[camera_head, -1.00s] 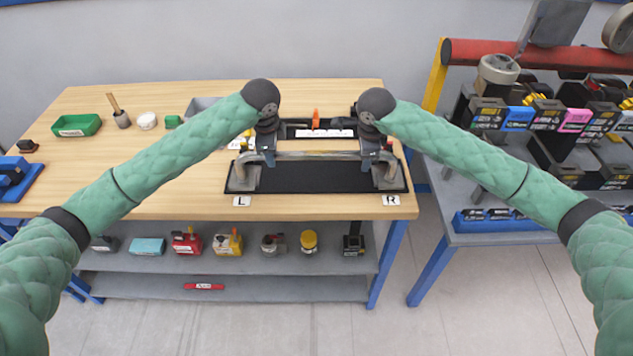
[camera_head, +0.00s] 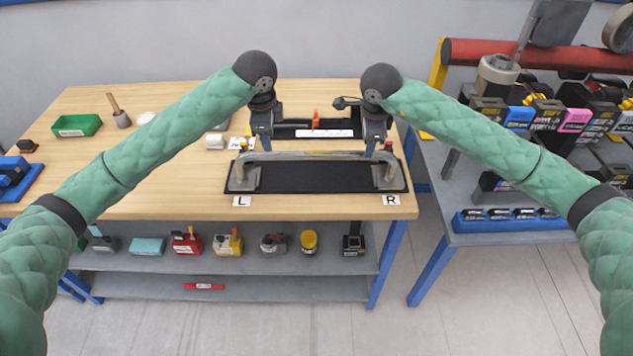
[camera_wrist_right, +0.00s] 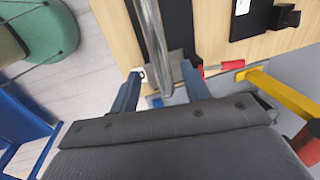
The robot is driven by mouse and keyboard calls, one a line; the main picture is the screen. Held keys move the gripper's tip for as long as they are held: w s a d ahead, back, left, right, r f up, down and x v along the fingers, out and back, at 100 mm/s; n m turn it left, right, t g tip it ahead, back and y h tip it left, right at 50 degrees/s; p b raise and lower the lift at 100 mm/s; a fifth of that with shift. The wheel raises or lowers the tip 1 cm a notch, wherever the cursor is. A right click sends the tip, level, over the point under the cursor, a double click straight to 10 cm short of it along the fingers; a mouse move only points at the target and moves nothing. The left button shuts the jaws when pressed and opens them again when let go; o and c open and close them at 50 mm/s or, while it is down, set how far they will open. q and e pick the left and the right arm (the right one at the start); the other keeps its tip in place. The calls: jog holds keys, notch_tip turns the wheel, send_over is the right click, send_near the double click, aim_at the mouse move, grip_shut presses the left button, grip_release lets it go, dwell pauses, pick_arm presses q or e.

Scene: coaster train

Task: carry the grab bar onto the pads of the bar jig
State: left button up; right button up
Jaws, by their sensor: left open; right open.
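The silver grab bar (camera_head: 318,156) lies across the black bar jig (camera_head: 315,180) at the table's front right. Its bent ends come down at the grey pads near the L and R labels; the exact contact is too small to tell. My left gripper (camera_head: 265,150) is open, just above the bar near its left end. My right gripper (camera_head: 371,151) is open, just above the bar near its right end. In the right wrist view the bar (camera_wrist_right: 150,40) runs up to between the open fingers of the right gripper (camera_wrist_right: 162,85), apparently ungripped.
A black tray with an orange-handled tool (camera_head: 315,120) lies behind the jig. A green bin (camera_head: 77,125) stands at the back left. The wooden table's left front (camera_head: 170,190) is clear. A rack of coloured boxes (camera_head: 545,115) stands to the right.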

jog(key=shift+s+r, duration=0.25)
jog(key=shift+r, duration=1.05)
jog(key=shift+s+r, duration=0.25)
jog(key=shift+r, duration=1.05)
